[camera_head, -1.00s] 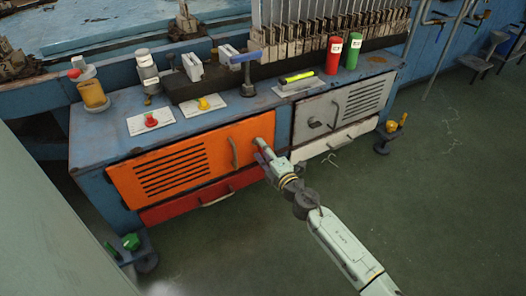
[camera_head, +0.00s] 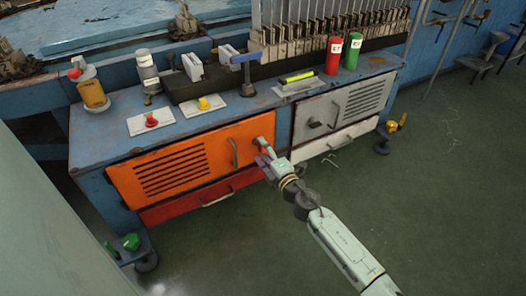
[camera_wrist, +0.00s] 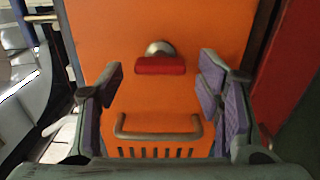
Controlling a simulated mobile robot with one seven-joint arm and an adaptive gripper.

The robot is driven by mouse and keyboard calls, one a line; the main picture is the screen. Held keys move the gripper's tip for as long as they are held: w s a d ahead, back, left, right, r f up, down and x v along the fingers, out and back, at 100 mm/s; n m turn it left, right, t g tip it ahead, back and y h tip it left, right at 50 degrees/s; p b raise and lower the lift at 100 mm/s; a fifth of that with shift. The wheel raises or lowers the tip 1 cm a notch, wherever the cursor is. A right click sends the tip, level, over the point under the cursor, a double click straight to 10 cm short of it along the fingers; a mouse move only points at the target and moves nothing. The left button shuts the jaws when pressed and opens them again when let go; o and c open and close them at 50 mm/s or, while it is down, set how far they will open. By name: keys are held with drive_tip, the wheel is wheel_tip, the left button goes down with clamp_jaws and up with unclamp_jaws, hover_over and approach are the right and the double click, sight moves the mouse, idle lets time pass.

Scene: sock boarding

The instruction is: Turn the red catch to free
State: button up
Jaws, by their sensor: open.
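The red catch (camera_wrist: 160,66) is a short red bar on a round metal boss, set on the orange door (camera_wrist: 112,55). In the wrist view the bar lies crosswise, above the door's metal handle (camera_wrist: 158,133). My gripper (camera_wrist: 163,90) is open, with a purple-padded finger on either side of the picture. The catch shows between the fingers, with clear gaps on both sides and no visible contact.
A red drawer (camera_head: 175,207) lies below the orange door. A grey door (camera_head: 335,108) with its own latch is to the right. The blue bench top (camera_head: 105,115) holds bottles, two cards with red and yellow knobs, and red and green cans.

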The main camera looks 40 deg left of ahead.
drive_tip(key=v, duration=0.7)
drive_tip(key=shift+d, duration=0.15)
idle(0.3)
